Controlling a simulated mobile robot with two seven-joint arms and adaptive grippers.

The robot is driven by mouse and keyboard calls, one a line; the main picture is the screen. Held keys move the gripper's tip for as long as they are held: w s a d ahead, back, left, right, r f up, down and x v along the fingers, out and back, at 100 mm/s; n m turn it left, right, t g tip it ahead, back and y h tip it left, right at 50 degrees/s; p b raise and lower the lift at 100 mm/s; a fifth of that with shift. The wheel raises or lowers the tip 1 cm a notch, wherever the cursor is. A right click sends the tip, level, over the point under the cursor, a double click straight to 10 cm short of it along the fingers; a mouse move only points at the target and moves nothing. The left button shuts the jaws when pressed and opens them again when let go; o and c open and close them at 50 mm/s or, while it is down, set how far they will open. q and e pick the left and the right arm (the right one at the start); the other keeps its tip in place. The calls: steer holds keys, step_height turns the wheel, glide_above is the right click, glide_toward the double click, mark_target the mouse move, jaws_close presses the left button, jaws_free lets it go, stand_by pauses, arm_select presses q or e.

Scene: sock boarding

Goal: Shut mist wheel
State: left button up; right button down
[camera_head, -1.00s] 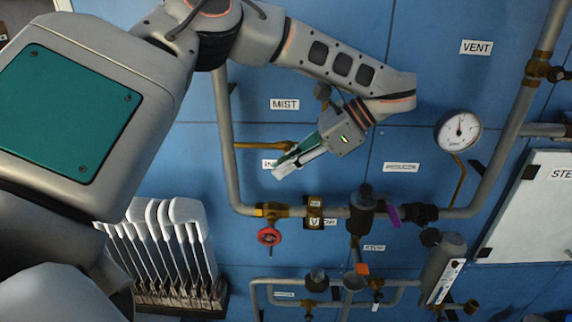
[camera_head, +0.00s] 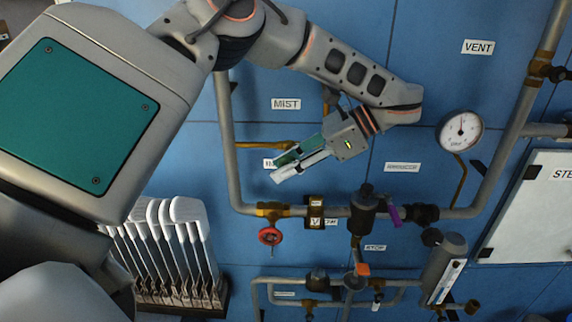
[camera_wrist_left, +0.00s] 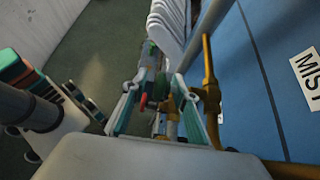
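A red handwheel (camera_head: 269,236) sits below a brass valve (camera_head: 272,211) at the lower left corner of the grey pipe loop. The MIST label (camera_head: 286,104) is on the blue wall well above it. My left gripper (camera_head: 274,170) is above the wheel, in front of the wall, with its fingers pointing down-left. The fingers are apart, with nothing held. In the left wrist view a small red part (camera_wrist_left: 144,101) and brass fittings (camera_wrist_left: 168,120) show between the open fingers, beyond the tips. My right gripper is not in view.
A pressure gauge (camera_head: 460,132) and a VENT label (camera_head: 478,47) are to the right. A rack of white sock boards (camera_head: 180,240) stands at lower left. A brass stub pipe (camera_head: 262,145) is close to my left fingertips. A whiteboard (camera_head: 530,215) is at far right.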

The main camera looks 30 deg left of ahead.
mark_target(296, 160)
arm_select(q)
steer(key=shift+v, duration=3.7)
